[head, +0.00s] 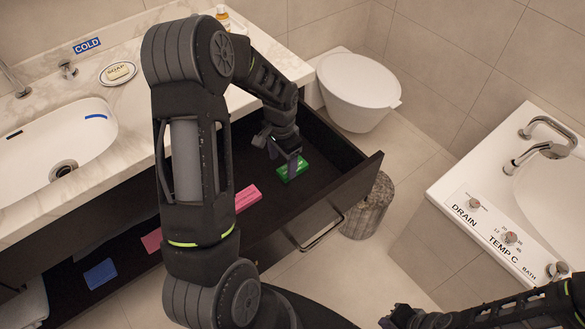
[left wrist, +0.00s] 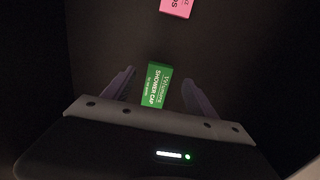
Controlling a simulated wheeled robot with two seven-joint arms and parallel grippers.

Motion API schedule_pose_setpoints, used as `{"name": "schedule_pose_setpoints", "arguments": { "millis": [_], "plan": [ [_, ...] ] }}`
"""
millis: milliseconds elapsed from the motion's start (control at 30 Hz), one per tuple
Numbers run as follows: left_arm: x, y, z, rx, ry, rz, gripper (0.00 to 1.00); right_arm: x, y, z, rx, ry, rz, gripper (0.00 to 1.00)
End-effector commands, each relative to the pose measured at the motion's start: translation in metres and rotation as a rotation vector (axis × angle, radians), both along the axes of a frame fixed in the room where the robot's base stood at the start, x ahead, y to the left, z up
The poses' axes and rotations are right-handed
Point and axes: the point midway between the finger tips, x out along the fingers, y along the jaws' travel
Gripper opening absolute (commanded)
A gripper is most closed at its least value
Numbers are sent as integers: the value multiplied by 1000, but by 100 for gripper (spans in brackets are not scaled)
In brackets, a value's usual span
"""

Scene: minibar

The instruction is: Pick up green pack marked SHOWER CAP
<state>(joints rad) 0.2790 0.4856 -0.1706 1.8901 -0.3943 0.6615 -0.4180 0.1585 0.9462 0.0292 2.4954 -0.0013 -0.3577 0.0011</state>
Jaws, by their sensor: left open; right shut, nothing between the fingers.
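The green pack (head: 292,168) lies in the open dark drawer, near its right end. In the left wrist view the green pack (left wrist: 156,86) shows white "SHOWER CAP" lettering. My left gripper (head: 280,150) reaches down into the drawer at the pack. In the left wrist view my left gripper (left wrist: 157,88) is open, with one finger on each side of the pack and a gap to each. I cannot tell how far the fingertips are above the drawer floor. My right gripper (head: 392,318) is at the bottom edge, shut and empty, away from the drawer.
The drawer's front panel (head: 330,200) has a metal handle (head: 322,235). Pink packs (head: 248,197) and a blue pack (head: 100,273) lie further left in the drawer. The sink counter (head: 130,100) overhangs the drawer.

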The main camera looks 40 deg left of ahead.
Motion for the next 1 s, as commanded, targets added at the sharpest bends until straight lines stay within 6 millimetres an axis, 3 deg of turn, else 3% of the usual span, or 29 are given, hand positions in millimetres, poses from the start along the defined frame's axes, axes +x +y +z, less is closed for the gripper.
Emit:
{"name": "schedule_pose_setpoints", "arguments": {
  "millis": [333, 967, 1000],
  "plan": [
    [0, 0, -44, 0, 2, 1, 66, 0, 0, 6, 0, 0, 0, 0],
    [0, 0, -46, 0, 1, 1, 66, 0, 0, 6, 0, 0, 0, 0],
    [0, 0, -46, 0, 1, 1, 63, 0, 0, 6, 0, 0, 0, 0]
  ]
}}
